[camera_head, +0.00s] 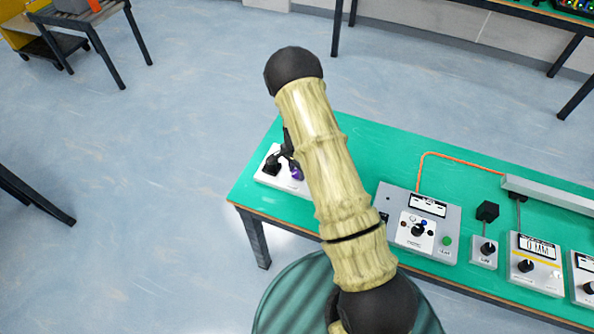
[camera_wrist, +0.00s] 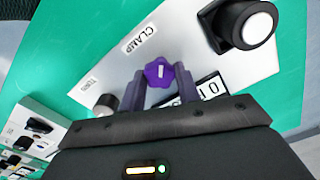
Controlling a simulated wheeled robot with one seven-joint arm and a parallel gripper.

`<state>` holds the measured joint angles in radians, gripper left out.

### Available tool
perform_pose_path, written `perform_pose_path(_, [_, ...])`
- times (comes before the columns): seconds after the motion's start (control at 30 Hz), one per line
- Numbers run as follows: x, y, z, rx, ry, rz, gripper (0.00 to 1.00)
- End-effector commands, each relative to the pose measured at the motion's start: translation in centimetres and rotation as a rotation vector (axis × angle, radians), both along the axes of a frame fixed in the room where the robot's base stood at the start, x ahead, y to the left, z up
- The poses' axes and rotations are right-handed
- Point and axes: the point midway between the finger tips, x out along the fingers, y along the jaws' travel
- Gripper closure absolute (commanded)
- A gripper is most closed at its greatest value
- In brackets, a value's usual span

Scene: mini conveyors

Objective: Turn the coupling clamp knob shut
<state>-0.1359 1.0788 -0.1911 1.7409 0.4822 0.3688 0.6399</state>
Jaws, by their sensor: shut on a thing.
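The coupling clamp knob is a small purple lobed knob (camera_wrist: 158,72) with a white mark on its top. It sits on a white panel (camera_wrist: 104,70) lettered CLAMP. My gripper (camera_wrist: 160,80) has its two fingers on either side of the knob and is shut on it. In the head view the knob (camera_head: 297,173) shows as a purple spot at the left end of the green table, beside my gripper's dark fingers. My arm hides part of the panel there.
A large black knob with a white top (camera_wrist: 243,25) stands close to the right. A small dark knob (camera_wrist: 105,103) is to the left. On the green table (camera_head: 375,150), several control boxes, such as the grey one (camera_head: 440,215), stand to the right.

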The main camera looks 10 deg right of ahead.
Motion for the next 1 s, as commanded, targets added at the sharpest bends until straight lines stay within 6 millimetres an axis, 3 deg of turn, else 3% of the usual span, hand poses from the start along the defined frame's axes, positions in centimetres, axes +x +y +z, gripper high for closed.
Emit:
perform_pose_path(0.63, [0.09, 0.06, 0.09, 0.001, -0.003, -0.068, 0.90])
perform_pose_path(0.67, [0.10, 0.07, 0.09, 0.001, -0.003, -0.068, 0.62])
perform_pose_path(0.73, [0.08, 0.06, 0.07, 0.001, -0.002, -0.067, 0.48])
perform_pose_path(1.0, [0.04, 0.02, 0.04, 0.000, -0.001, -0.066, 0.46])
